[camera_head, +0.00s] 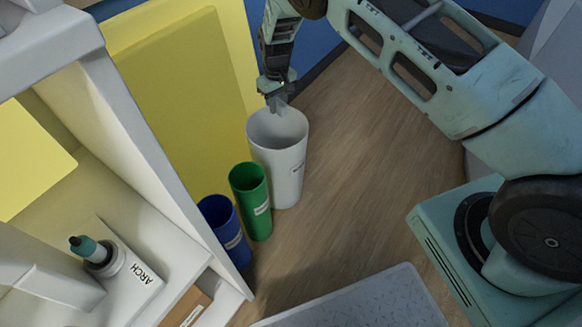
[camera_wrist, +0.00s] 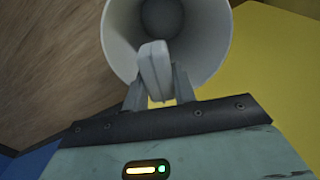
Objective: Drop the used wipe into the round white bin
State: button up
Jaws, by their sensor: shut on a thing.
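The round white bin (camera_head: 283,165) stands on the wooden floor with its open top facing up. Its inside shows in the wrist view (camera_wrist: 205,25). My gripper (camera_head: 277,103) is over the bin's mouth, pointing down. In the wrist view my gripper (camera_wrist: 157,90) is shut on a pale, light grey piece, the used wipe (camera_wrist: 154,68), which lies over the bin's opening. The wipe is small and hard to make out in the head view. I see nothing in the visible part of the bin.
A green bin (camera_head: 250,200) and a blue bin (camera_head: 225,230) stand beside the white one. A yellow panel (camera_head: 180,90) is behind them. A white shelf unit (camera_head: 130,150) holds a bottle on a stand marked ARCH (camera_head: 130,275). The wooden floor right of the bins is clear.

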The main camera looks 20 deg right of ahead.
jog(key=shift+w+d+f, duration=0.2)
jog(key=shift+f, duration=0.2)
jog(key=shift+f+b, duration=0.2)
jog(key=shift+b, duration=0.1)
notch_tip(320, 180, down, 5)
jog(key=b, duration=0.3)
jog(key=shift+f+b, duration=0.2)
jog(key=shift+b, duration=0.15)
jog(key=o, duration=1)
jog(key=shift+r, duration=0.1)
notch_tip(320, 180, up, 17)
jog(key=p, duration=0.4)
jog(key=shift+r, duration=0.15)
